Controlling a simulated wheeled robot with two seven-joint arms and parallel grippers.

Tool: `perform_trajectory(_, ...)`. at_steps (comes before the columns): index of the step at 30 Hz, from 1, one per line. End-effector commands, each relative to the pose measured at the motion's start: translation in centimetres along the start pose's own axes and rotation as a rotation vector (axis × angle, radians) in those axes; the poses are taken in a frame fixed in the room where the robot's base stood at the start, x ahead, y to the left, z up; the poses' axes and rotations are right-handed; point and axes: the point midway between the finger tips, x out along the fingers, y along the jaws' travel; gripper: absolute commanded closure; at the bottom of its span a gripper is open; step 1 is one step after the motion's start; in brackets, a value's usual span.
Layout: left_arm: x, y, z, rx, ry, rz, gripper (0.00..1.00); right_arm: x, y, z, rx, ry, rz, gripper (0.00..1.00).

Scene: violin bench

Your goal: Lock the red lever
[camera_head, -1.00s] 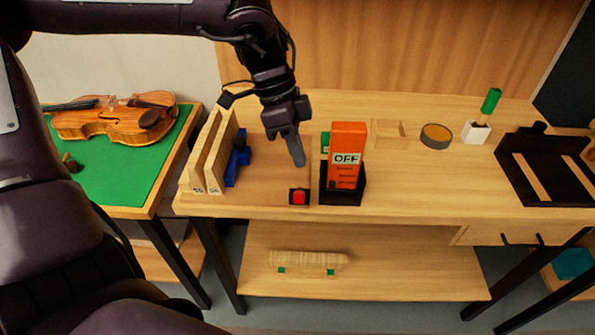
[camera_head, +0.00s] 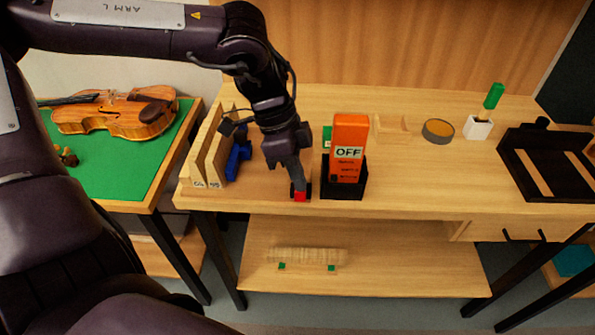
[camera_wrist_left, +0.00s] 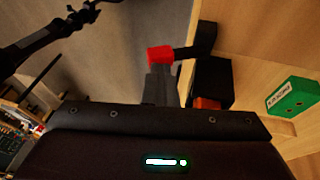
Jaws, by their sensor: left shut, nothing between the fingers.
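The red lever (camera_head: 300,197) is a small red block at the bench's front edge, beside a black base. In the left wrist view the red end (camera_wrist_left: 160,53) joins a black bar leading to a black block (camera_wrist_left: 199,38). My left gripper (camera_head: 297,188) is shut and empty, pointing down at the red end from above. In the left wrist view its closed fingertips (camera_wrist_left: 158,72) overlap the lower part of the red end; whether they touch it I cannot tell. My right gripper is not in view.
An orange device (camera_head: 349,148) reading OFF stands in a black holder (camera_head: 357,187) just right of the lever. Wooden boards (camera_head: 206,150) and a blue clamp-like tool (camera_head: 238,161) stand to the left. A green box (camera_head: 326,138) sits behind.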

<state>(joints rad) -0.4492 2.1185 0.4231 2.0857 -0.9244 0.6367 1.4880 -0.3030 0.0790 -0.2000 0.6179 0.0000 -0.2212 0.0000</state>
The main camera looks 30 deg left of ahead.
Motion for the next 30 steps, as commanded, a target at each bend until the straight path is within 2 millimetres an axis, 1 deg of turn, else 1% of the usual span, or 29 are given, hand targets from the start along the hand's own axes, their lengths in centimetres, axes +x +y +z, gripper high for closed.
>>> perform_trajectory(1,0.8,0.4,0.3,0.002,-0.003,0.009,1.0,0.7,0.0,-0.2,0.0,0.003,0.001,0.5)
perform_trajectory(10,0.8,0.7,0.5,-0.001,-0.01,0.021,1.0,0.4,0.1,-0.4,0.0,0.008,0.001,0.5)
perform_trajectory(15,0.8,0.5,0.5,-0.004,-0.012,0.023,1.0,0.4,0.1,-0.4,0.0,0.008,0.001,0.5)
perform_trajectory(26,-0.1,-0.8,0.3,-0.004,-0.011,0.017,1.0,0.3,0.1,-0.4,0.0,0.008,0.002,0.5)
perform_trajectory(30,-1.2,-0.8,0.3,-0.004,-0.008,0.014,1.0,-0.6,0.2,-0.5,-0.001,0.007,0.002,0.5)
